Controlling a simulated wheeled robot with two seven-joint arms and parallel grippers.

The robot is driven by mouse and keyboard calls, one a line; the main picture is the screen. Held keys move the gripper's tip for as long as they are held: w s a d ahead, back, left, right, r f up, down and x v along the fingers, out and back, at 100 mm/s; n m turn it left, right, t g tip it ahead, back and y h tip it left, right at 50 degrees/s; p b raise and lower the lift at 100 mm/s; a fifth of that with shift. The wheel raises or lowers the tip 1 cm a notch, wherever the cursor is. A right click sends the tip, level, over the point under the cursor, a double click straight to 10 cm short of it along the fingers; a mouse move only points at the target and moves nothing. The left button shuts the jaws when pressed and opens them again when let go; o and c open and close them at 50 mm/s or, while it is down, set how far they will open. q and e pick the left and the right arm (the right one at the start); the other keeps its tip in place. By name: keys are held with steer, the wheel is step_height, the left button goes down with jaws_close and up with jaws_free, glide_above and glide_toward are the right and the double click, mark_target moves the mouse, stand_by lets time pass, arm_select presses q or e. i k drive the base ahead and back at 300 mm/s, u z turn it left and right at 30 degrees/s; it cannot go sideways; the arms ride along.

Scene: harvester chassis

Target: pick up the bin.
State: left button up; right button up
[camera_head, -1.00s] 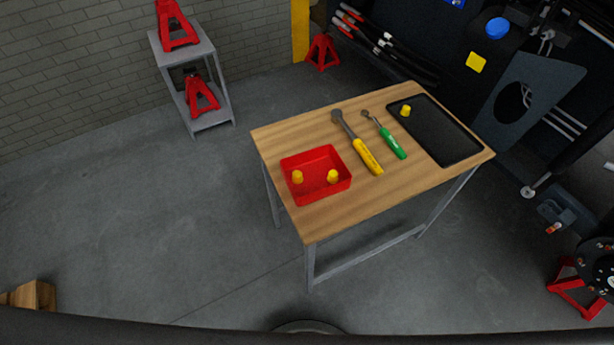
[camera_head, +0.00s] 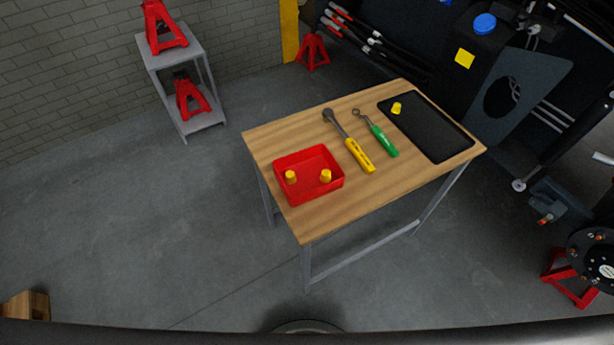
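The red bin (camera_head: 310,188) sits on the left end of the wooden table (camera_head: 350,210). It is an open, shallow box. Two yellow pieces, one on the left (camera_head: 291,176) and one on the right (camera_head: 326,176), are inside it. Neither of my grippers shows in the head view.
A yellow-handled tool (camera_head: 359,155) and a green-handled tool (camera_head: 384,142) lie right of the bin. A black tray (camera_head: 440,140) with a yellow piece (camera_head: 396,108) is at the table's right end. A grey shelf (camera_head: 178,62) holds red stands. Floor around the table's front is clear.

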mark_target(308, 164)
steer(key=u, duration=2.7)
steer(key=k, duration=2.35)
steer(key=z, duration=2.25)
steer(key=i, duration=0.5)
steer(key=z, duration=0.05)
